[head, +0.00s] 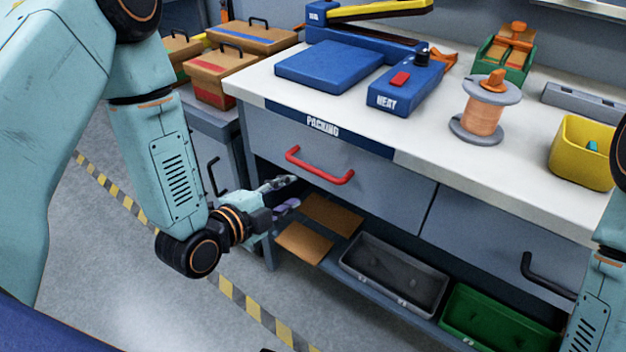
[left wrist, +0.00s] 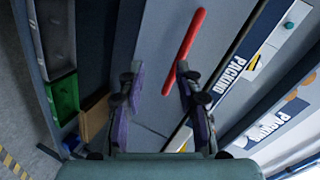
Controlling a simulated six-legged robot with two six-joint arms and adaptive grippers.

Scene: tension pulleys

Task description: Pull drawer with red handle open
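The drawer (head: 384,184) with the red handle (head: 318,168) is the left one under the worktop, and it looks shut. The handle is a red bar standing off the grey front. My left gripper (head: 291,192) is open and empty, below and left of the handle and apart from it. In the left wrist view the open fingers (left wrist: 159,76) point toward the drawer front, and the red handle (left wrist: 184,50) lies ahead of them, closer to the right-hand finger. My right gripper is out of view; only part of that arm shows at the right edge.
The worktop (head: 433,122) carries a blue HEAT box (head: 397,98), a wire spool (head: 484,112) and a yellow bin (head: 580,160). A lower shelf holds cardboard sheets (head: 304,243), a grey tray (head: 394,273) and a green tray (head: 490,322). A black-handled drawer (head: 505,230) is to the right.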

